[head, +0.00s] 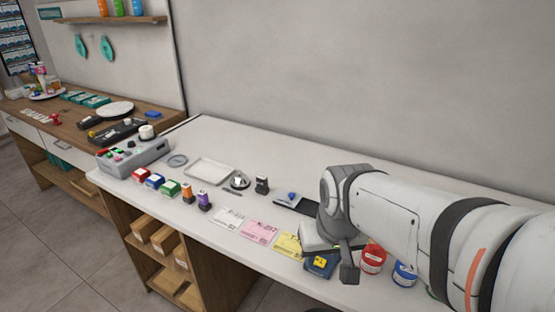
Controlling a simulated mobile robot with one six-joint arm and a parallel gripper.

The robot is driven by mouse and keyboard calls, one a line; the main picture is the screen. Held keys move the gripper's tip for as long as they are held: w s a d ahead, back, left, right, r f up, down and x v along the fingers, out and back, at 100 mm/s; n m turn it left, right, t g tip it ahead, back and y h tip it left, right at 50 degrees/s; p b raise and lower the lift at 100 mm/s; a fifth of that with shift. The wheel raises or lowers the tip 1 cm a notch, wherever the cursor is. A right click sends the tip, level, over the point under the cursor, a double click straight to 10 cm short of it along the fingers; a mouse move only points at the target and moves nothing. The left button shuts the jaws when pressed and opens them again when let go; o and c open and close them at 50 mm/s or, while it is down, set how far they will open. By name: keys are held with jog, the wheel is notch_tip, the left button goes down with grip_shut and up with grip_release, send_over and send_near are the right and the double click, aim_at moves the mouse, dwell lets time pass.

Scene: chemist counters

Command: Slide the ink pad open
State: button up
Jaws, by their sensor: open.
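My gripper (328,258) is at the front right of the white counter, pointing down, with its fingers apart. A dark blue, box-like object with a yellow mark (317,267) lies below and between the fingers, near the counter's front edge. It may be the ink pad, but I cannot tell for sure. The gripper partly hides it, and I cannot tell whether the fingers touch it. A flat grey piece with a blue item on it (288,198) and a black strip lies behind, partly hidden by my arm.
White, pink (259,232) and yellow (288,245) paper slips lie left of my gripper. A red tin (373,259) and a blue tin (404,274) stand close on its right. Small stamps, a white tray (210,171) and a grey machine (135,157) are farther left.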

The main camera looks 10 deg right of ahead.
jog(key=w+r+n+p, duration=0.15)
jog(key=w+p, duration=0.25)
jog(key=w, duration=1.2)
jog(key=t+p, duration=0.2)
jog(key=p, duration=0.2)
send_near(292, 194)
jog(key=shift+y, duration=0.3)
jog(key=p+x, duration=0.1)
jog(key=x, duration=0.6)
jog(key=shift+w+d+f, duration=0.1)
jog(key=shift+d+f, duration=0.15)
jog(key=shift+f, duration=0.05)
grip_shut()
